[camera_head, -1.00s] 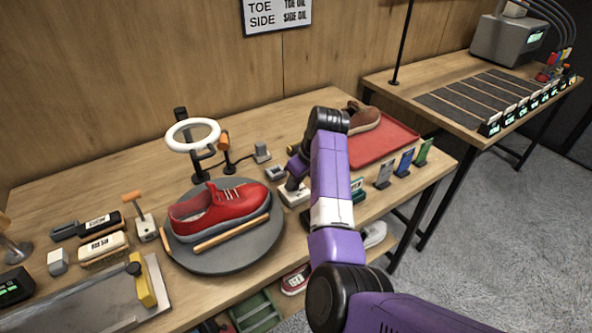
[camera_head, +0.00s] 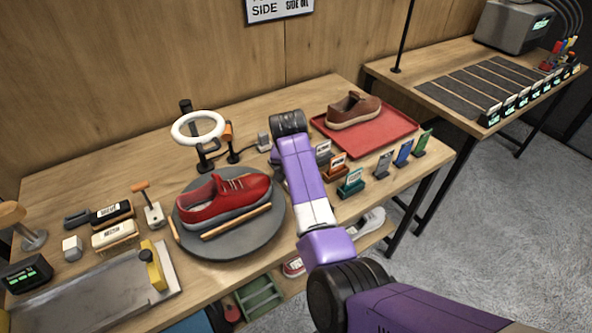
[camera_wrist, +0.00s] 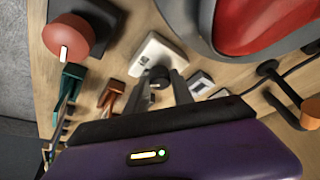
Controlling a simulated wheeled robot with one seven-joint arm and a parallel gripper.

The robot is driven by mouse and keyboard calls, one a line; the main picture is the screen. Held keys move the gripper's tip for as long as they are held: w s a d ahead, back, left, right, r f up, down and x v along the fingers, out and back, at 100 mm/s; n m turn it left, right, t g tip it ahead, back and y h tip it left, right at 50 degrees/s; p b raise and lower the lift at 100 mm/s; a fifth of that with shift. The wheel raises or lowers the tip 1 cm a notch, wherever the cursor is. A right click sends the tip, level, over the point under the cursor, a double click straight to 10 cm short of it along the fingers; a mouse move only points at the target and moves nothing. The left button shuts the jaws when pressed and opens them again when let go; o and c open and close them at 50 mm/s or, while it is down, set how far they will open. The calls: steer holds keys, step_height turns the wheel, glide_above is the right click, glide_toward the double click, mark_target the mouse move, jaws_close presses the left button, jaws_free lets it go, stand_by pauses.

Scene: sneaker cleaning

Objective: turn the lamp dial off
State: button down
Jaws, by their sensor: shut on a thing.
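The lamp dial is a dark round knob (camera_wrist: 158,74) on a small white box (camera_wrist: 157,50), in the middle of the wrist view. My gripper (camera_wrist: 157,80) has its two grey fingers on either side of the knob and is shut on it. Which way the knob is turned cannot be read. In the head view my arm hides the dial and the gripper. The ring lamp (camera_head: 176,134), a white ring on a dark stand, is at the back of the table. Whether it is lit is unclear.
A red sneaker (camera_head: 222,199) sits on a round grey turntable (camera_head: 262,232) left of my arm. Card holders, one green (camera_head: 351,184) and one orange (camera_head: 335,169), stand right of it. A brown shoe (camera_head: 354,110) lies on a red tray (camera_head: 396,124).

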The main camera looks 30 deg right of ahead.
steer(key=m+b, duration=0.1)
steer(key=m, duration=0.1)
steer(key=m+g+h+b, duration=0.1)
steer(key=m, duration=0.1)
steer(key=shift+w+a+f, duration=0.1)
steer(key=shift+w+f, duration=0.05)
steer(key=shift+m+g+b, duration=0.8)
steer(key=shift+m+b, duration=0.6)
steer(key=shift+m, duration=0.5)
steer(key=c, duration=1.1)
jaws_free()
steer(key=shift+r, duration=0.25)
steer(key=v, duration=0.5)
steer(key=b+v, duration=0.1)
steer(key=v, duration=0.1)
steer(key=shift+w+a+r, duration=0.1)
steer(key=shift+a+r, duration=0.1)
steer(key=shift+a, duration=0.1)
